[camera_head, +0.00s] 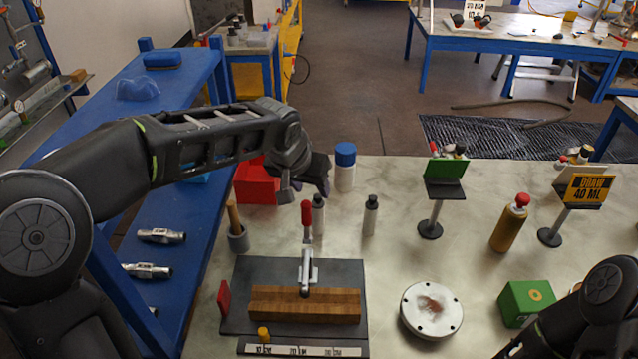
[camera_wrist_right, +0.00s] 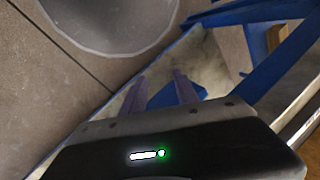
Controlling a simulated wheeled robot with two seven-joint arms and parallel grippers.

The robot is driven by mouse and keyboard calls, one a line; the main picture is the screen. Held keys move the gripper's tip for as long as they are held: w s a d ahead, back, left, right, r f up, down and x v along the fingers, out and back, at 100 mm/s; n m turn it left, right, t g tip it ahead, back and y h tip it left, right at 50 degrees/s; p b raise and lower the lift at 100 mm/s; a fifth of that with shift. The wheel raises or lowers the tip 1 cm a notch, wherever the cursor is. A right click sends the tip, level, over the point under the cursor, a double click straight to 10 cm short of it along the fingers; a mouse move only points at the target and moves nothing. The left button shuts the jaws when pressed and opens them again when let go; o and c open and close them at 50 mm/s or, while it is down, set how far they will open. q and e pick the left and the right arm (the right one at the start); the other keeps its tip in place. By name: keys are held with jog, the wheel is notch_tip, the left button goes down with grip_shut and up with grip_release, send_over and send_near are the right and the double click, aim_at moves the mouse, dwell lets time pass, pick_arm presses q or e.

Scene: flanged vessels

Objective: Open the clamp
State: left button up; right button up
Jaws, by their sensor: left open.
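The clamp (camera_head: 307,270) is a metal toggle clamp with a red handle (camera_head: 306,214) that points up. Its arm reaches to the wooden block (camera_head: 335,305), and its dark tip appears to rest on the block's top. The block lies on a dark base plate (camera_head: 255,272). My left gripper (camera_head: 306,190) is open just above the handle's top, fingers pointing down; I cannot tell whether it touches the handle. My right gripper shows in the right wrist view (camera_wrist_right: 160,92), its two fingers apart with nothing between them. The clamp is not in that view.
Behind the clamp stand a blue-capped bottle (camera_head: 345,168), small bottles (camera_head: 371,216) and a red box (camera_head: 257,184). A mortar with pestle (camera_head: 238,238) is to the left. To the right are a round flanged lid (camera_head: 432,318) and a green box (camera_head: 524,302). The table between is clear.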

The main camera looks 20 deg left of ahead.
aim_at(305, 204)
pick_arm(q)
jog(key=shift+s+a+f+n+g+y, duration=0.15)
jog(key=shift+s+a+g+y, duration=0.15)
jog(key=shift+s, duration=0.25)
jog(key=shift+s+a+f+n+g+y, duration=0.1)
jog(key=shift+s+a+n+g+y, duration=0.1)
jog(key=shift+s+a+g, duration=0.25)
jog(key=shift+s+d, duration=0.1)
jog(key=shift+s, duration=0.1)
jog(key=shift+w, duration=0.1)
jog(key=shift+w+f, duration=0.1)
jog(key=shift+f, duration=0.15)
jog(key=shift+w+f, duration=0.15)
jog(key=shift+f, duration=0.2)
jog(key=p+x, duration=0.2)
jog(key=x, duration=0.4)
jog(key=shift+w+f, duration=0.2)
jog(key=shift+f, duration=0.1)
jog(key=shift+c, duration=0.5)
grip_shut()
